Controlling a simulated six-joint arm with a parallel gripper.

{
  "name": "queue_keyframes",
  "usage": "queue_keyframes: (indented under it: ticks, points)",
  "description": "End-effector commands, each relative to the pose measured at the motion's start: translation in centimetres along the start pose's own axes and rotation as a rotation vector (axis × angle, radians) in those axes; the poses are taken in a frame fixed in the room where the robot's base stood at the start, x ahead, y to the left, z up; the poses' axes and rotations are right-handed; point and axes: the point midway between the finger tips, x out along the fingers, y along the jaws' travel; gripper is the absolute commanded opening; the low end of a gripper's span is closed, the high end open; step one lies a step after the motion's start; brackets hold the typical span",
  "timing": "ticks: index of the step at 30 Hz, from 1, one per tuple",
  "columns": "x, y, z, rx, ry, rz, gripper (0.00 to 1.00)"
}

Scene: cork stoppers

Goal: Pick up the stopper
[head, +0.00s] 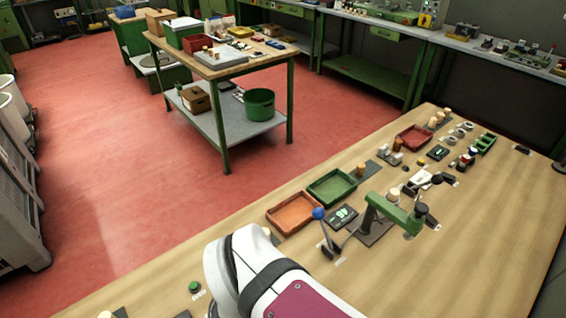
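Several small tan cylinders that look like cork stoppers stand on the wooden bench (480,255). One tan piece (361,169) is beside the green tray, one (397,145) is near the red tray, and a paler one (393,195) is by the green lever device. Others (433,121) stand at the far end. They are too small to tell which is the task's stopper. My white arm with a magenta panel shows at the bottom centre. My gripper is out of view, so nothing shows of what it holds.
An orange tray (292,213), a green tray (332,187) and a red tray (413,138) line the bench's far edge. A green lever device (392,211) and a blue-knobbed lever (318,213) stand up as obstacles. The bench's near right part is clear.

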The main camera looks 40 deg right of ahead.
Motion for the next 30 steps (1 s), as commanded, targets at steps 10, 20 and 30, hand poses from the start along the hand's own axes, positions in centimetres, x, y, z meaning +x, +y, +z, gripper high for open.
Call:
queue_keyframes:
  ticks: [10, 20, 30]
  points:
    - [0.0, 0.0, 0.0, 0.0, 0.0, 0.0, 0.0]
    - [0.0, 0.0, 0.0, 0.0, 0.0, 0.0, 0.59]
    - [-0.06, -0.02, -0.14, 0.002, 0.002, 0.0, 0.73]
